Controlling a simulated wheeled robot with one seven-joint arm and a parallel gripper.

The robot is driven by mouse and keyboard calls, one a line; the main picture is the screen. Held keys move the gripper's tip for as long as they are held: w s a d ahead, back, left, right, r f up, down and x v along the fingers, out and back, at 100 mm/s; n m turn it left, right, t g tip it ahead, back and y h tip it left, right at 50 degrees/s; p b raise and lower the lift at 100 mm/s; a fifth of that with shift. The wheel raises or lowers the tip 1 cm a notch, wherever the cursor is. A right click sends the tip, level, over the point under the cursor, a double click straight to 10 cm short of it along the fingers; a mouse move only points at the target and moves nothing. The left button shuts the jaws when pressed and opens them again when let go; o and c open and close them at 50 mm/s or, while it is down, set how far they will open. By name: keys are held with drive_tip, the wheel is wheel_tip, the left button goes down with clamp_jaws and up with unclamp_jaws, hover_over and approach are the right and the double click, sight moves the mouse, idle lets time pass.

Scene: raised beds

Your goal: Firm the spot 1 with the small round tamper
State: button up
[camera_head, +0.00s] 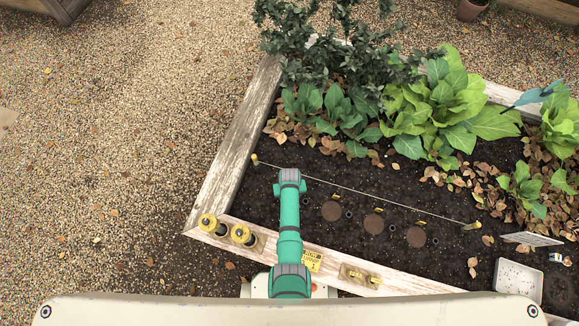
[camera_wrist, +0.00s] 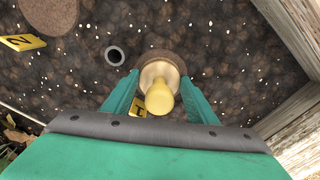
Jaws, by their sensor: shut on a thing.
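My gripper (camera_wrist: 160,98) is shut on the small round tamper (camera_wrist: 159,98), which shows its yellow knob and pale round collar between the green fingers. The tamper is over a brown round patch (camera_wrist: 157,55); whether it touches the soil cannot be told. A yellow marker (camera_wrist: 138,109), partly hidden, lies beside the tamper, its number unclear. A marker reading 2 (camera_wrist: 22,43) lies at upper left near another brown patch (camera_wrist: 50,14). In the head view my green arm reaches over the bed and hides the gripper, the tamper and the spot under it.
Brown patches (camera_head: 374,223) run in a row to the right, with small dark rings between them. A string (camera_head: 365,190) crosses the soil behind them. A white tray (camera_head: 518,281) stands at right; leafy plants (camera_head: 440,105) grow behind.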

drive_tip(key=shift+s, duration=0.1)
drive_tip(key=shift+r, duration=3.45)
